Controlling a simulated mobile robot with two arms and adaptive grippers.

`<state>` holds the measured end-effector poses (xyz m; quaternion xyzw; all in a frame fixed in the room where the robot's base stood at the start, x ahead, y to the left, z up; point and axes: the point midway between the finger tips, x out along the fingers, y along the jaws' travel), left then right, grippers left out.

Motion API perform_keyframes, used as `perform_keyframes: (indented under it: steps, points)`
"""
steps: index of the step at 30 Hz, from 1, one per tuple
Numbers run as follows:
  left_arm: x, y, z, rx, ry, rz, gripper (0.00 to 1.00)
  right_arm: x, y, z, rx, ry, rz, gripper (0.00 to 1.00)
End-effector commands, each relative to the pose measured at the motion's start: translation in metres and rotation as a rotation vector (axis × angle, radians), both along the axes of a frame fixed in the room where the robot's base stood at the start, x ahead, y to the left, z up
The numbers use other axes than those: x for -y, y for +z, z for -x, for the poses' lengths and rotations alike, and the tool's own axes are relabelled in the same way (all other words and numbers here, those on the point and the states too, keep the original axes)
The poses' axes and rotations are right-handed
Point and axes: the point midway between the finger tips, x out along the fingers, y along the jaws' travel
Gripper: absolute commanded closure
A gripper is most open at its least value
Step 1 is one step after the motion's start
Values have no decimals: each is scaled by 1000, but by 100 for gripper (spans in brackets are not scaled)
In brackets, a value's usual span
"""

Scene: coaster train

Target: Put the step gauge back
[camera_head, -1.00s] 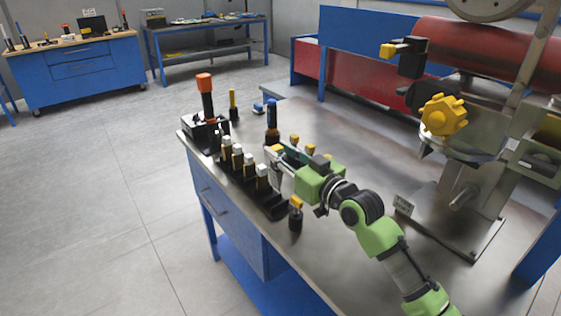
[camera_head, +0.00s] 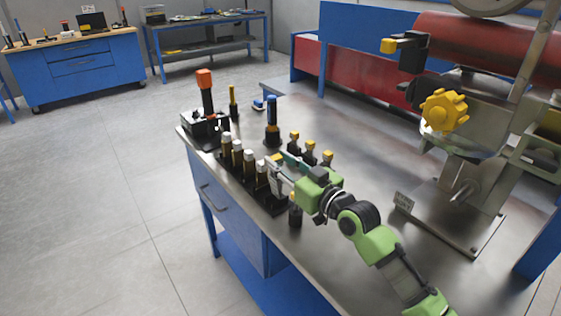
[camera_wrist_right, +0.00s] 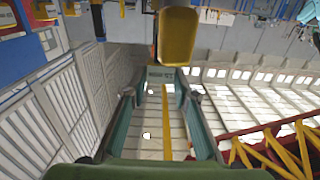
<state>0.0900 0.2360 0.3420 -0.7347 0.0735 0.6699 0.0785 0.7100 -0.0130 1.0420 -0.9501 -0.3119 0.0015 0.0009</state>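My right gripper (camera_head: 279,166) is over the workbench, just right of a row of white-capped tools. The contact at the fingertips is hard to make out. My left gripper is not in view.
White-capped tools (camera_head: 238,154) stand in a black rack (camera_head: 272,207) along the bench's left side. Yellow-capped pieces (camera_head: 310,147) stand behind the gripper, a blue-handled tool (camera_head: 272,115) beyond. A machine with a yellow knob (camera_head: 443,111) stands right; bare bench (camera_head: 370,160) lies between.

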Motion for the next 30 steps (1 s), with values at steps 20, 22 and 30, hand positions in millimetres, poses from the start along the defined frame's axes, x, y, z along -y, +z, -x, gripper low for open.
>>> perform_keyframes:
  steps: [20,22,30]
  points:
    - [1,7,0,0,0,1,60,11,10,14,0,-1,1,59]
    - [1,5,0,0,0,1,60,19,10,25,1,0,3,59]
    - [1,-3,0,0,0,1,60,51,10,69,0,0,4,59]
